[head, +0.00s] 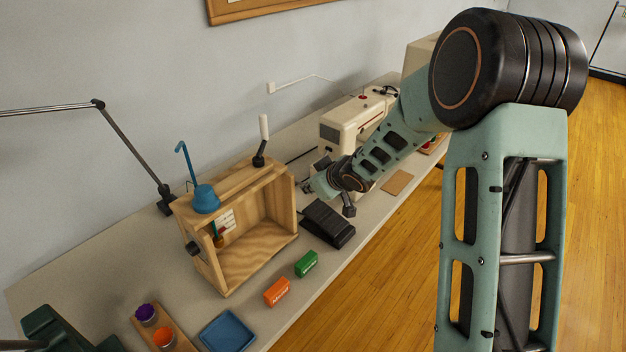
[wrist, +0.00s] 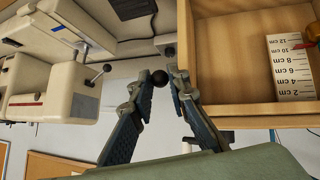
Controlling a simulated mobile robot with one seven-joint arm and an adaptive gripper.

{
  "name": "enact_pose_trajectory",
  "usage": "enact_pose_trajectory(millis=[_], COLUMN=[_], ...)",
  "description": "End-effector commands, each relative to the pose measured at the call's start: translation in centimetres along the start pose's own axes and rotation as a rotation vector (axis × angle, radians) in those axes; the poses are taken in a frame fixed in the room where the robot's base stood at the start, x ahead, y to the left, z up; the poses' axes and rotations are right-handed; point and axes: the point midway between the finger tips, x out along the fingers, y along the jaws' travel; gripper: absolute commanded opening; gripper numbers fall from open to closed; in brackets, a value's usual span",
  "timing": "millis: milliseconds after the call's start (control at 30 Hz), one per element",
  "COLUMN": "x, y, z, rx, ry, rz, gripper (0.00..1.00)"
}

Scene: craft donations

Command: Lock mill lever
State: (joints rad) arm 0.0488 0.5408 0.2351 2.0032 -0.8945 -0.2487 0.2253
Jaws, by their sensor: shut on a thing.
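My gripper (head: 309,188) is at the right side of an open wooden box frame (head: 262,262), between it and the cream sewing machine (head: 345,122). A white-handled lever (head: 264,128) with a dark base stands upright on the box's top.
A black pedal (head: 328,223) lies in front of my gripper. Green (head: 306,264) and orange (head: 277,292) blocks and a blue tray (head: 227,331) are near the front edge. A second ball-ended lever (wrist: 108,68) is close by in the wrist view.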

Motion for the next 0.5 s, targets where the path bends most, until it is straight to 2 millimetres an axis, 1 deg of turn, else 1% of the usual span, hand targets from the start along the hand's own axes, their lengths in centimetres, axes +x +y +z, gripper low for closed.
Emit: enact_pose_trajectory(millis=[33, 100, 300, 500], x=[-0.6, -0.7, -0.8, -0.8], y=[0.3, 0.4, 0.5, 0.6], z=[-1.7, -2.4, -3.8, -4.8], rx=[-0.003, -0.003, -0.002, -0.003], ry=[0.018, 0.021, 0.024, 0.025], rz=[0.002, 0.003, 0.003, 0.004], gripper=[0.0, 0.0, 0.0, 0.0])
